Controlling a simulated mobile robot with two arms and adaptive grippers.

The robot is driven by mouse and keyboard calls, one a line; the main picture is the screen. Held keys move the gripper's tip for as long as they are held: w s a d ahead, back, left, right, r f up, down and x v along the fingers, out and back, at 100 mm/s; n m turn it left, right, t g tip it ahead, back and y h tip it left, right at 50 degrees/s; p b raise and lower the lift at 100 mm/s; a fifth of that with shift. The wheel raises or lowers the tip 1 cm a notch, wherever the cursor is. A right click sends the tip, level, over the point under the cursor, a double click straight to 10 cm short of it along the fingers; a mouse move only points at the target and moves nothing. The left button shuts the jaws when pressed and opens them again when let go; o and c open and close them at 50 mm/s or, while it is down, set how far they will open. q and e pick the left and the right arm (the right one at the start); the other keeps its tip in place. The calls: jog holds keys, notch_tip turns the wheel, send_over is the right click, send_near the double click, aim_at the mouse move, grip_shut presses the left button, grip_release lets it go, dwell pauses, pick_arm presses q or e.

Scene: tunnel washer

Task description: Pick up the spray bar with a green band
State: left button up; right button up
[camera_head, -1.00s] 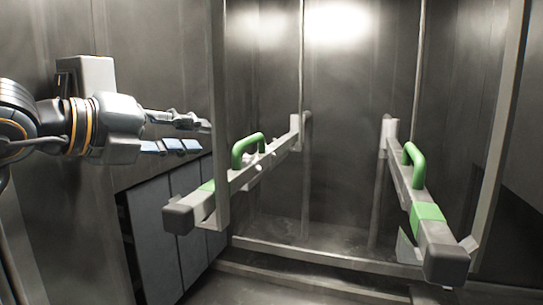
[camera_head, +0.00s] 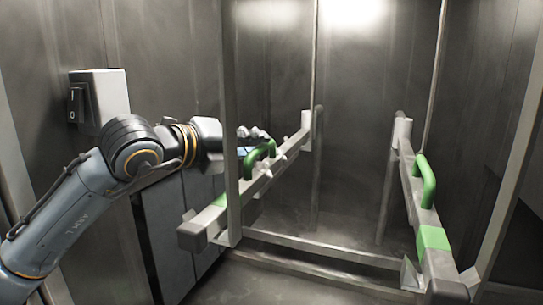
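Two grey spray bars run into the steel chamber, each with a green handle on top and a green band near its dark front end. The left spray bar (camera_head: 218,216) has its green handle (camera_head: 259,152) just at my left gripper. The right spray bar (camera_head: 412,195) has a broad green band (camera_head: 433,239) and a green handle (camera_head: 428,180). My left gripper (camera_head: 254,143) is open by the left bar's handle, its fingers apart, with a steel post hiding part of it. I cannot tell whether it touches the handle. My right gripper is out of view.
A steel post (camera_head: 230,100) stands between my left wrist and fingers in the picture. A switch box (camera_head: 98,100) is on the left wall, above grey cabinet panels (camera_head: 165,235). A low sill (camera_head: 320,250) crosses the chamber front. The space between the bars is clear.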

aim_at(263, 145)
pick_arm(q)
jog(key=shift+r+p+x, duration=0.2)
jog(key=shift+p+x, duration=0.4)
jog(key=shift+x, duration=0.45)
jog(key=shift+w+d+f, duration=0.35)
jog(key=shift+d, duration=0.05)
jog(key=shift+s+a, duration=0.1)
grip_shut()
jog(key=shift+r, duration=0.15)
